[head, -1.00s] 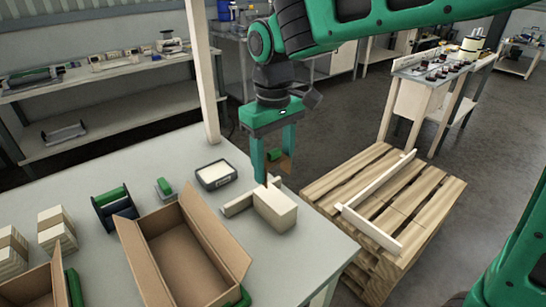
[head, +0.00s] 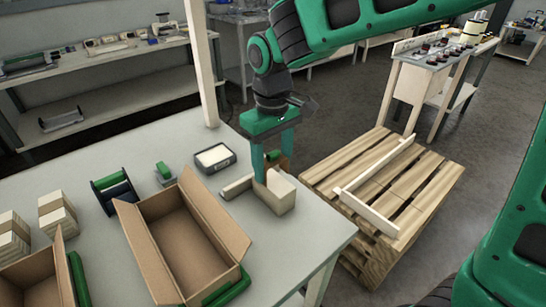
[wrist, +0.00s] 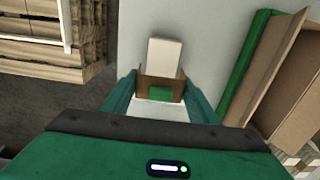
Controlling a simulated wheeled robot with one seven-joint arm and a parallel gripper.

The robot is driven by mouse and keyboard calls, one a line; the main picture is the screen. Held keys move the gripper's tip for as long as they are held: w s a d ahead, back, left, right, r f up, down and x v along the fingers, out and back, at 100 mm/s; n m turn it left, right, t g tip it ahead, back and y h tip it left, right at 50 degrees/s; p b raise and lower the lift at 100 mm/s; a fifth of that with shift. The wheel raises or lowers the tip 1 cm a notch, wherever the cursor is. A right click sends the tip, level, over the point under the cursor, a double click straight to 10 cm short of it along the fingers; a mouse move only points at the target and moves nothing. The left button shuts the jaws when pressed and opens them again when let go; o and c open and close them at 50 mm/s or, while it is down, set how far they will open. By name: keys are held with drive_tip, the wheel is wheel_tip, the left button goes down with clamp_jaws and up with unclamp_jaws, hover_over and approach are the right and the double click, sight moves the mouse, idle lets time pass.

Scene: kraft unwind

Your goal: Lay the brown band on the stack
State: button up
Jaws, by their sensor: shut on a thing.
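The stack, a pale cream block (head: 283,197), stands on the grey table near its right corner. My gripper (head: 271,172) is right at the stack, its fingers pointing down and partly covering it. Between the fingers is the brown band (wrist: 149,84), a folded piece with a green part (wrist: 160,93) in its middle. In the wrist view, the stack (wrist: 165,52) lies just beyond the band. The band looks low and very close to the stack; I cannot tell whether they touch.
A pale bar (head: 237,187) lies beside the stack. An open cardboard box (head: 185,245) stands to the left. A black tray (head: 215,158), a green-and-black dispenser (head: 113,190) and banded stacks (head: 57,215) share the table. A wooden pallet (head: 430,185) stands to the right.

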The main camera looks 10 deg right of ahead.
sight(273, 179)
drive_tip(key=shift+f, duration=2.85)
drive_tip(key=shift+f, duration=0.15)
drive_tip(key=o, duration=1)
drive_tip(key=shift+o, duration=0.2)
drive_tip(key=shift+w, duration=0.1)
